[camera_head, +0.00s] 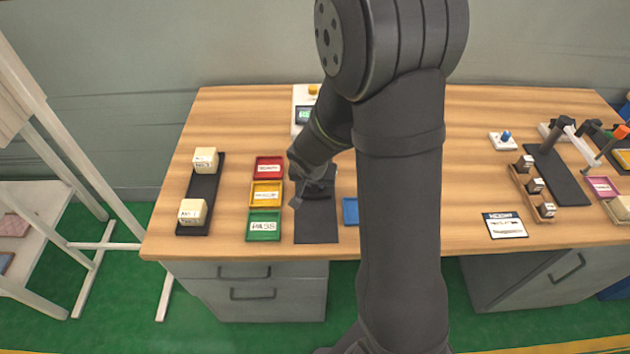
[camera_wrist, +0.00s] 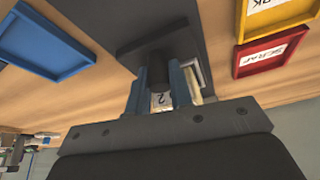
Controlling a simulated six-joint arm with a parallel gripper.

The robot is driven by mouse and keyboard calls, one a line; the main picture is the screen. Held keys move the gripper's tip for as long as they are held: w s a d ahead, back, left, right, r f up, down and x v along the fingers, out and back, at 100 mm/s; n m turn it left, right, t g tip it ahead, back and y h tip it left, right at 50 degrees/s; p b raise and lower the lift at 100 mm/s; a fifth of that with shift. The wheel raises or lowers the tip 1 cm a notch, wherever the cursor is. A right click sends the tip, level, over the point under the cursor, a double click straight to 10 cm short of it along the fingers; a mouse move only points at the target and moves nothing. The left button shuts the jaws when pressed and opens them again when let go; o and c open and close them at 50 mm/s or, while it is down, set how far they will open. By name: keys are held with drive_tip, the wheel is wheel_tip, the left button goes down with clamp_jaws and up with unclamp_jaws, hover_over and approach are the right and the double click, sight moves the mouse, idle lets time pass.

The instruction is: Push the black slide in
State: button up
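The black slide shows in the wrist view as a dark bar (camera_wrist: 150,38) with a short dark stem running between my fingertips. In the head view its part (camera_head: 318,190) is mostly hidden by my gripper (camera_head: 303,192). My gripper (camera_wrist: 160,85) has its two blue-grey fingers close on both sides of the stem, with no clear gap. A pale block with a "2" label (camera_wrist: 161,101) shows between and beside the fingers.
A dark mat (camera_head: 316,228) lies under my gripper. Red (camera_head: 269,167), yellow (camera_head: 266,193) and green (camera_head: 264,225) trays are to its left, a blue tray (camera_head: 350,211) to its right. A black rack (camera_head: 202,190) with two pale blocks lies farther left.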

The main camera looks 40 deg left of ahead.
clamp_jaws()
drive_tip(key=shift+w+a+r, duration=0.1)
drive_tip(key=shift+w+a, duration=1.55)
drive_tip(key=shift+a, duration=0.05)
drive_tip(key=o, duration=0.6)
unclamp_jaws()
drive_tip(key=shift+w, duration=0.1)
drive_tip(key=shift+o, duration=0.2)
drive_tip(key=v, duration=1.7)
drive_tip(key=shift+s+d, duration=0.15)
drive_tip(key=shift+s, duration=0.1)
